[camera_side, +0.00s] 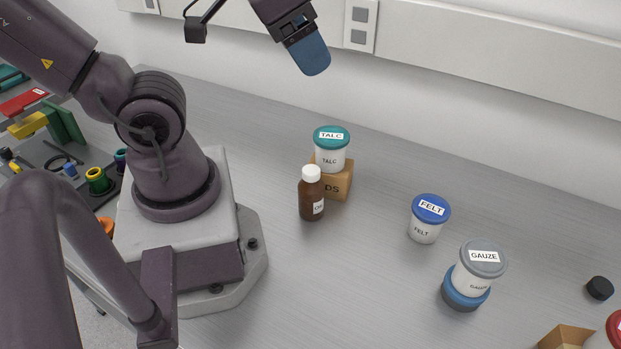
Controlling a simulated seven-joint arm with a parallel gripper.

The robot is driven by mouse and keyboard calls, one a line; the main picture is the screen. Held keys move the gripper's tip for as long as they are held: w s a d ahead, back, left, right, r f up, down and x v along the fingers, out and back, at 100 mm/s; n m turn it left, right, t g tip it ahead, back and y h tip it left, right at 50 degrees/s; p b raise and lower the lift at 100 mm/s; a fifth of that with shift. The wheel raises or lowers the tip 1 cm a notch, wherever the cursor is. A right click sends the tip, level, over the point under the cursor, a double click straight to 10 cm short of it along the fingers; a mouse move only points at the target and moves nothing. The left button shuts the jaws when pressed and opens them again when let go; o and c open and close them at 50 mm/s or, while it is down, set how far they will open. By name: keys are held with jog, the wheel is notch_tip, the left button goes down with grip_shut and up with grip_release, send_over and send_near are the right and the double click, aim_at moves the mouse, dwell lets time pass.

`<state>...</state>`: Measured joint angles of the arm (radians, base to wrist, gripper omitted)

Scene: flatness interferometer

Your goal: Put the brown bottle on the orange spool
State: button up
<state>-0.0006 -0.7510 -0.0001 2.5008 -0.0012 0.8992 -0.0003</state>
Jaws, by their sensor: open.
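The brown bottle (311,198) with a white cap stands upright on the grey bench, just in front of a small cardboard box. An orange object (106,227) shows at the left, mostly hidden by my arm and base; it may be the orange spool, but I cannot tell its full shape. My gripper (308,54) is at the top edge, high above the bench and well away from the bottle. Its blue-tipped finger shows, and the rest is cut off by the frame. It is open, with nothing seen in it.
A TALC jar (330,157) stands on the cardboard box (338,184), close behind the bottle. A FELT jar (425,232), a GAUZE jar (474,280) on a blue base, and a black cap (599,288) stand right. A dark tray (43,153) with small parts is left. The bench's centre front is clear.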

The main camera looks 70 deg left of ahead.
jog(key=w+d+f+m+g+y, duration=0.1)
jog(key=d+f+m+g+y, duration=0.2)
jog(key=f, duration=0.4)
jog(key=d+f+m+g, duration=0.4)
jog(key=f, duration=0.3)
jog(key=m+y, duration=1)
send_near(314, 204)
jog(key=shift+t, duration=0.3)
jog(key=s, duration=0.4)
jog(key=shift+s+d, duration=0.1)
jog(key=shift+d, duration=0.1)
jog(key=shift+w+f+m+t, duration=0.15)
jog(key=shift+w+m+t, duration=0.25)
jog(key=shift+w, duration=0.1)
jog(key=shift+w+f+m+t, duration=0.15)
jog(key=shift+w+m+t, duration=0.25)
jog(key=shift+w, duration=0.05)
jog(key=shift+w+a, duration=0.3)
jog(key=x, duration=1.2)
jog(key=shift+w+a+r, duration=0.15)
jog(key=shift+a+r, duration=0.05)
jog(key=shift+a, duration=0.15)
jog(key=shift+y, duration=0.3)
jog(key=c, duration=0.8)
jog(key=shift+c, duration=0.2)
